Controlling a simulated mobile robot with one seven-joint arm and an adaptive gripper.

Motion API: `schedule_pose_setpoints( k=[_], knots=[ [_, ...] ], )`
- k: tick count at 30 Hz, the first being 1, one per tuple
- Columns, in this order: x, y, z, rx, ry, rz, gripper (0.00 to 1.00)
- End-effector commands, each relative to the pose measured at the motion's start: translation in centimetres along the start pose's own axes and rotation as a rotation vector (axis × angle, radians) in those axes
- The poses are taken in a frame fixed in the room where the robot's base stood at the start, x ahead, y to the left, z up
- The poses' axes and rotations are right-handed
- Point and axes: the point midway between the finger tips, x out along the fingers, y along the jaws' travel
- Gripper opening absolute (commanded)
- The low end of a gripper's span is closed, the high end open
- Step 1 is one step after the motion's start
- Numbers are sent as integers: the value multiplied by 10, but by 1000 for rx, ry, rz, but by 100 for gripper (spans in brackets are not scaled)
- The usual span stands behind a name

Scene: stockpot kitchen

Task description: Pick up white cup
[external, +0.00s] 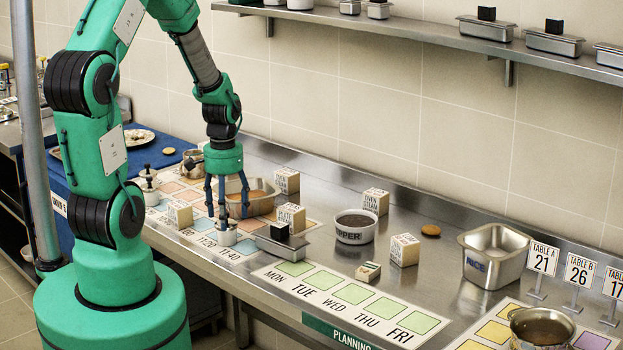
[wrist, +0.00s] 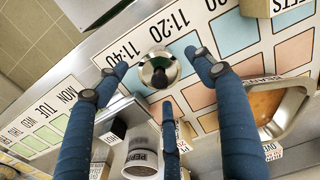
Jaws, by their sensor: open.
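My gripper (wrist: 160,80) has three blue fingers, spread open around the cup from above. I cannot tell whether any finger touches it. In the external view the fingers partly hide the cup's upper part.
A metal pan (external: 252,197) of orange contents stands close behind the fingers. A lidded metal tin (external: 281,243) is close on the right. A white PEPPER pot (external: 356,227) and lettered blocks (external: 404,250) stand further right. A shelf (external: 440,38) runs along the wall.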

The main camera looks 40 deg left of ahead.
Motion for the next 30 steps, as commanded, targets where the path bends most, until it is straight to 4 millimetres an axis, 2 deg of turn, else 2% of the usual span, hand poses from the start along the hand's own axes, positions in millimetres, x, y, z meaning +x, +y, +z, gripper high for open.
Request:
schedule_pose_setpoints(
  k=[13, 30],
  knots=[
    [46, -1, 2, 0, -1, 0, 68],
    [50, -1, 2, 0, 0, 0, 68]
  ],
)
